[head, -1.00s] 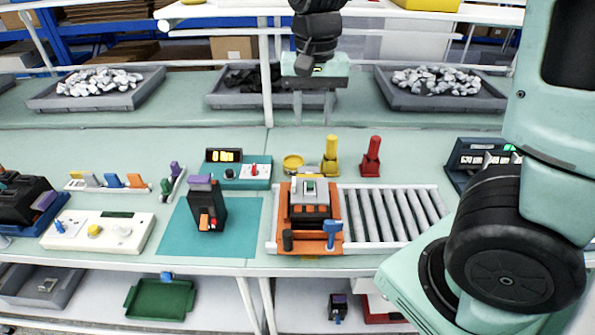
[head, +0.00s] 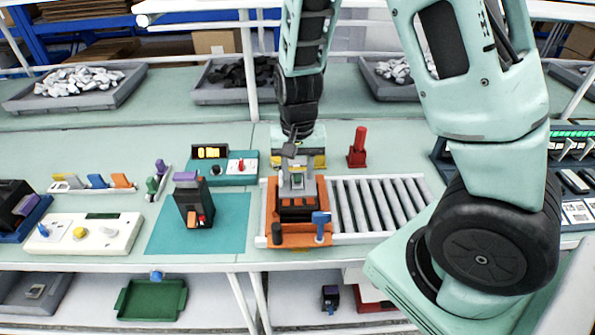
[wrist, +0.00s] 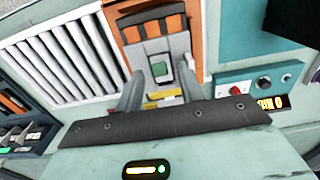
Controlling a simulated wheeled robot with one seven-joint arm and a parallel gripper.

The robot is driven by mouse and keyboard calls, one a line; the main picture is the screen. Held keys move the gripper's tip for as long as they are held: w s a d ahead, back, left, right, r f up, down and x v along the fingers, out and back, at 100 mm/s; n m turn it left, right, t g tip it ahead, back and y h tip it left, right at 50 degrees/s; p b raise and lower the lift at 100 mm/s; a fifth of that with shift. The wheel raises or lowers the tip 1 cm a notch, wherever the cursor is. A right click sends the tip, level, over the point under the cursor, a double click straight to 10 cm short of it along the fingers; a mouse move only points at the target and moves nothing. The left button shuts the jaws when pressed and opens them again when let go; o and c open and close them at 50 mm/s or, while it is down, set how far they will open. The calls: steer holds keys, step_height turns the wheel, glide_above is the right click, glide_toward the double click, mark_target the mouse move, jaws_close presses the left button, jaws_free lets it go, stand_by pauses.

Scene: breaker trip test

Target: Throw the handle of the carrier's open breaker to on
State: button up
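The orange carrier (head: 284,240) sits at the left end of the roller track, with a black knob (head: 277,233) and a blue lever (head: 321,219) at its front. The dark breaker (head: 297,210) stands in it, with a grey upper part. In the wrist view this grey part (wrist: 172,46) has a small green window (wrist: 158,69), with black and orange blocks (wrist: 155,27) beyond. My gripper (head: 297,178) is over the breaker, pointing down. Its fingers (wrist: 163,85) are apart, one on each side of the grey part; contact cannot be told. The handle's position is unclear.
Another black breaker (head: 194,210) stands on the teal mat (head: 229,222) to the left. A teal meter box (head: 236,167) and a red post (head: 358,148) stand behind. The rollers (head: 375,205) to the right are bare. A white control box (head: 83,233) lies far left.

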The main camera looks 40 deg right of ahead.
steer(key=shift+f, duration=0.45)
jaws_close()
